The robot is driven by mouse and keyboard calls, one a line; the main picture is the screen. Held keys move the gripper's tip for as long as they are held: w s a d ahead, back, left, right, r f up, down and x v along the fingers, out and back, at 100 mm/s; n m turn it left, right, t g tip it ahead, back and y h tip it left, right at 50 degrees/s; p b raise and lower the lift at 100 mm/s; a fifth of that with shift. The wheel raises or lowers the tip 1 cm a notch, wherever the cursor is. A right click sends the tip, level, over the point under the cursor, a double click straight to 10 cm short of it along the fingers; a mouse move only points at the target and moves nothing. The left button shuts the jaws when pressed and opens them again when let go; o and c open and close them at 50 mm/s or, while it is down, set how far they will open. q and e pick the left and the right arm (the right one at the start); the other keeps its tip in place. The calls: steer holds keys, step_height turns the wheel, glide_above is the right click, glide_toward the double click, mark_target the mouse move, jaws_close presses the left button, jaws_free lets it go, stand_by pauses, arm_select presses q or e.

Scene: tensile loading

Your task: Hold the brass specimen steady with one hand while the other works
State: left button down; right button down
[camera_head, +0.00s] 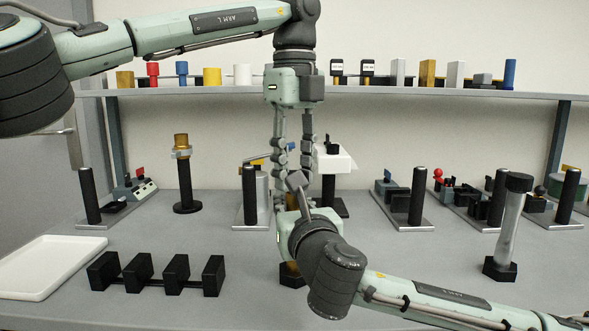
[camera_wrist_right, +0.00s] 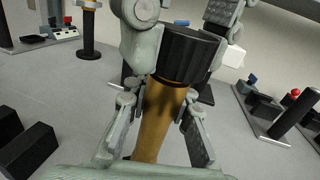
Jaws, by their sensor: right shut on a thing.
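The brass specimen (camera_wrist_right: 152,130) stands between the fingers of my right gripper (camera_wrist_right: 160,98) in the right wrist view, with a ribbed black cap (camera_wrist_right: 188,52) on top. My right gripper is shut on its brass body. In the head view my arms hide most of it; a little brass shows at its black foot (camera_head: 292,277). My left gripper (camera_head: 294,190) points straight down from above, one finger on either side of the cap. Whether its fingers press on the cap is unclear.
A clear cylinder with black cap (camera_head: 509,225) stands at right. Black blocks (camera_head: 133,272) and a white tray (camera_head: 42,268) lie front left. A brass-topped black post (camera_head: 184,180) and several fixtures stand behind. A shelf (camera_head: 400,89) runs across the back.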

arm_select(q)
steer(key=n, duration=1.2)
steer(key=shift+n, duration=0.3)
steer(key=n, duration=0.3)
steer(key=c, duration=1)
jaws_free()
